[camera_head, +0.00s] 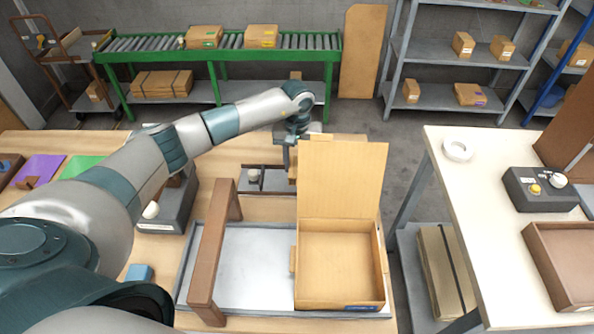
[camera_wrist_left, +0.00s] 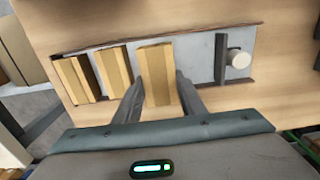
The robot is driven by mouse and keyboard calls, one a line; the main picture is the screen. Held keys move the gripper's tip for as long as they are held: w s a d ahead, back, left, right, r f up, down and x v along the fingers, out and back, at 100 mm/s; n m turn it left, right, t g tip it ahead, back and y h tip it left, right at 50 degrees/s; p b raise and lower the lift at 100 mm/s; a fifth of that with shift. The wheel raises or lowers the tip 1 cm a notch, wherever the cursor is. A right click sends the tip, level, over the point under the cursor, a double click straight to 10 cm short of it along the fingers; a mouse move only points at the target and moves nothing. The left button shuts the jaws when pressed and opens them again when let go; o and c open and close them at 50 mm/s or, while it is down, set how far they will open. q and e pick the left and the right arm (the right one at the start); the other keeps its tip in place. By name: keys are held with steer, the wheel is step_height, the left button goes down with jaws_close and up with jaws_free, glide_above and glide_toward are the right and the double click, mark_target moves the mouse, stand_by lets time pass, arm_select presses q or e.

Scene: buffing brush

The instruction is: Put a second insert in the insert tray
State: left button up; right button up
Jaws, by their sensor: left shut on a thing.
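The insert tray (camera_wrist_left: 203,62) is a shallow grey tray with a dark rim. In the head view the tray (camera_head: 272,180) is partly hidden behind the open box's raised lid. My left gripper (camera_wrist_left: 159,92) is shut on a tan block-like insert (camera_wrist_left: 156,70), one finger on each side. The held insert is over or in the middle of the tray; I cannot tell whether it touches the bottom. Two more tan inserts (camera_wrist_left: 113,67) (camera_wrist_left: 75,80) stand to its left in the tray. My right gripper is not seen.
An open cardboard box (camera_head: 340,260) stands on a grey plate (camera_head: 250,265) beside a brown bridge-like frame (camera_head: 213,250). A white knob (camera_wrist_left: 238,59) sits at the tray's right end. A white side table (camera_head: 480,210) is at right, across a gap.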

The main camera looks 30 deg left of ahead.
arm_select(q)
step_height(320, 180, down, 3)
steer(key=shift+r+p, duration=0.1)
steer(key=shift+p, duration=0.55)
steer(key=shift+f, duration=0.4)
steer(key=shift+f, duration=0.15)
steer(key=o, duration=1)
steer(key=shift+r, duration=0.3)
